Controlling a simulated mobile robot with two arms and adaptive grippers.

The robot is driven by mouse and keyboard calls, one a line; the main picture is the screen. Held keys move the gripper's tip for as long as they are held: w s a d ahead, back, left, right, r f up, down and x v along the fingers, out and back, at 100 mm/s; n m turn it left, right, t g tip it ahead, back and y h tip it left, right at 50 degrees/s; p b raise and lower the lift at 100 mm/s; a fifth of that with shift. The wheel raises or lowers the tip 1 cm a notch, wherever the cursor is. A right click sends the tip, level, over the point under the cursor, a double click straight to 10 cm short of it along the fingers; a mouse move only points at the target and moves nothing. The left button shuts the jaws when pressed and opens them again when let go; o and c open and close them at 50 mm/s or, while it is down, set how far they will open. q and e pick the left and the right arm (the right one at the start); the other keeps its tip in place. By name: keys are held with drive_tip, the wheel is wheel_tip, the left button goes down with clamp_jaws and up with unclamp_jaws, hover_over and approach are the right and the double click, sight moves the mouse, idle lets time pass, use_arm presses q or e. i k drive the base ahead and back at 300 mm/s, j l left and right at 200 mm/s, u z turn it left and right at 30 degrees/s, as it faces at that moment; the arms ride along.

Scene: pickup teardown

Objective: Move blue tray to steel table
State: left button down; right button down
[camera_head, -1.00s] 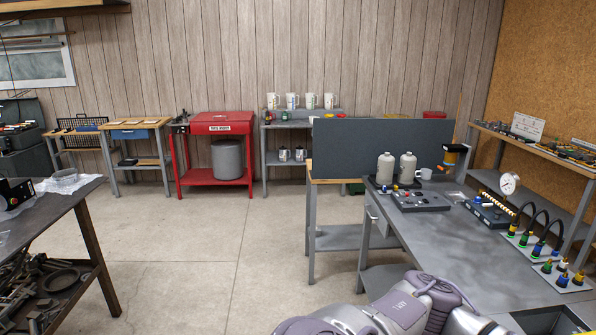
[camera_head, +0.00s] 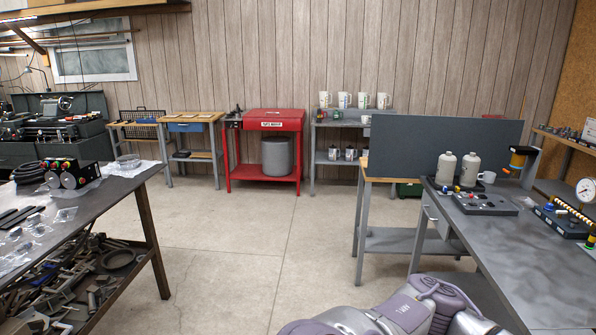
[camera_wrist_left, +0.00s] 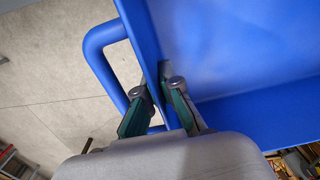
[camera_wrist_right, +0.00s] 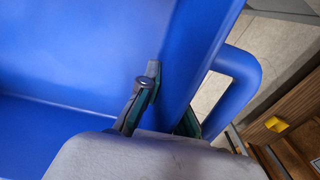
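The blue tray fills much of the left wrist view (camera_wrist_left: 235,45) and the right wrist view (camera_wrist_right: 85,50); it does not show in the head view. My left gripper (camera_wrist_left: 160,95) has its fingers on both sides of the tray wall, beside a loop handle. My right gripper (camera_wrist_right: 168,98) grips the opposite wall the same way, one finger partly hidden behind it. Two metal-topped tables show in the head view: a dark one (camera_head: 100,215) at left and a grey one (camera_head: 500,250) at right. I cannot tell which is the steel table.
The right table holds two bottles (camera_head: 458,170) and a grey block (camera_head: 485,203). A red workbench (camera_head: 265,170) stands at the back wall. Bare floor (camera_head: 250,250) lies between the tables.

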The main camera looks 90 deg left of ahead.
sight(106, 191)
drive_tip(key=j+u, duration=0.15)
drive_tip(key=u, duration=2.65)
drive_tip(key=i+u, duration=0.25)
drive_tip(key=i, duration=2.3)
drive_tip(key=i+u, duration=0.2)
drive_tip(key=i, duration=0.45)
drive_tip(key=i+l+u, duration=0.2)
drive_tip(key=i, duration=0.5)
drive_tip(key=i+u, duration=0.15)
drive_tip(key=u, duration=0.2)
drive_tip(key=i+u, duration=0.2)
drive_tip(key=u, duration=0.15)
drive_tip(key=i+u, duration=0.15)
drive_tip(key=u, duration=1.4)
drive_tip(key=i, duration=0.8)
